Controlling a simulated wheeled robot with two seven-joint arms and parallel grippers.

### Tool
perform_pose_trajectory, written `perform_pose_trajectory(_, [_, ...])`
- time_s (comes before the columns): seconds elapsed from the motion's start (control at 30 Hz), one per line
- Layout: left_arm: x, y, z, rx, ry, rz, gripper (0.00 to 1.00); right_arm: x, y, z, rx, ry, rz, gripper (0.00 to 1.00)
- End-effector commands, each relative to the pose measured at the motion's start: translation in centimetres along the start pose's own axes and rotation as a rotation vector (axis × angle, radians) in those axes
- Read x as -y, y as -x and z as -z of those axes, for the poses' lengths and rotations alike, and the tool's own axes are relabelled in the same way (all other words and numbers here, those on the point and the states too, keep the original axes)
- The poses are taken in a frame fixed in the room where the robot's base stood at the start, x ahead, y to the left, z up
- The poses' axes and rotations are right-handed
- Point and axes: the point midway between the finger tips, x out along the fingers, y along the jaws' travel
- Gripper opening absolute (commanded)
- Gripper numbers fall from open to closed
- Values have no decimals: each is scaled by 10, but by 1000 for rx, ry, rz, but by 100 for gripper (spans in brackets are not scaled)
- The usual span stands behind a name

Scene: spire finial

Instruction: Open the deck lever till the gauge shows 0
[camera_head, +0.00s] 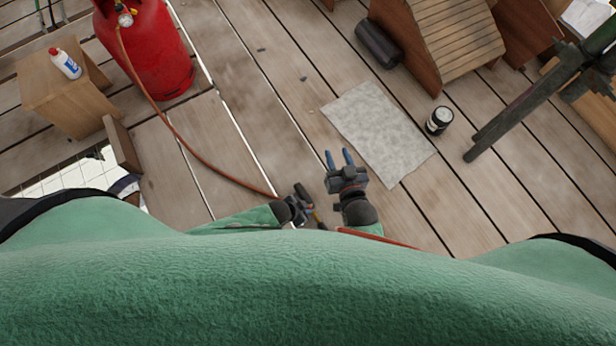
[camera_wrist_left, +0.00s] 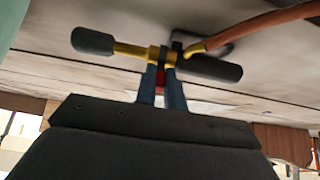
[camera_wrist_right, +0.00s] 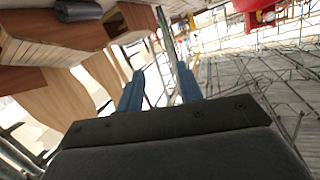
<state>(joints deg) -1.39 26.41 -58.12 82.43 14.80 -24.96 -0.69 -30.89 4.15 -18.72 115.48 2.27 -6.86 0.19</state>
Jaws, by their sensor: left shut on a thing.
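A brass fitting (camera_wrist_left: 130,50) with a dark grip (camera_wrist_left: 92,41) at one end and another dark bar at the other shows in the left wrist view. An orange hose (camera_wrist_left: 260,24) joins it. My left gripper (camera_wrist_left: 163,78) is shut on its middle, with a small red part between the fingers; this may be the deck lever.
The hose (camera_head: 185,145) runs over the plank deck from the cylinder. A grey mat (camera_head: 378,133) lies ahead of my right gripper. A black-and-white can (camera_head: 439,121), wooden roof-shaped block (camera_head: 445,40) and dark metal post (camera_head: 520,105) stand right. A bottle (camera_head: 65,63) sits on a wooden box (camera_head: 62,95).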

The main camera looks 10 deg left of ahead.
Motion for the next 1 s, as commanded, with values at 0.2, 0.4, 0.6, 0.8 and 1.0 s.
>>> perform_pose_trajectory(0.2, [0, 0, -6, -57, 1, 0, 0, 2, -4, 38, -117, 13, 6, 36])
perform_pose_trajectory(0.4, [0, 0, -7, -79, 1, 0, 0, 3, -4, 54, -161, 17, 8, 36])
perform_pose_trajectory(0.6, [0, 0, -7, -81, 1, 0, 0, 4, -4, 56, -168, 18, 8, 36])
perform_pose_trajectory(0.8, [0, 0, -8, -80, 0, 0, 0, 4, -4, 56, -168, 18, 9, 36])
perform_pose_trajectory(1.0, [0, 0, -7, -82, 0, 0, 33, 4, -4, 56, -168, 18, 9, 36])
